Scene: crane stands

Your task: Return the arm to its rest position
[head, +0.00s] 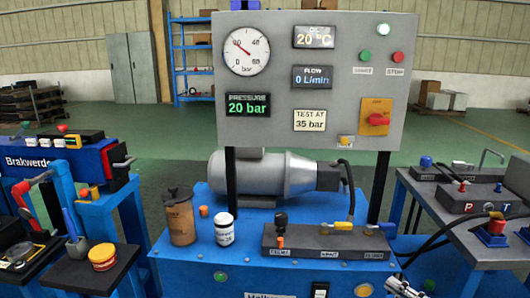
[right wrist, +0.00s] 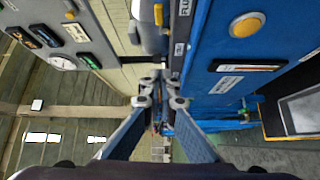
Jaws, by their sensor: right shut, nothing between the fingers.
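My right gripper (head: 403,288) shows at the bottom edge of the head view, right of centre, in front of the blue test bench (head: 190,265). Only its tip end is in the picture. In the right wrist view the two fingers of this gripper (right wrist: 160,92) come together at their tips, shut with nothing between them. The bench front (right wrist: 215,55) fills the upper right of that view, with a round yellow button (right wrist: 247,24). My left gripper is not in view.
A motor (head: 260,175), canister (head: 179,216) and valve block (head: 320,243) sit on the bench. Side stands (head: 95,205) (head: 480,255) flank it. Green floor lies behind.

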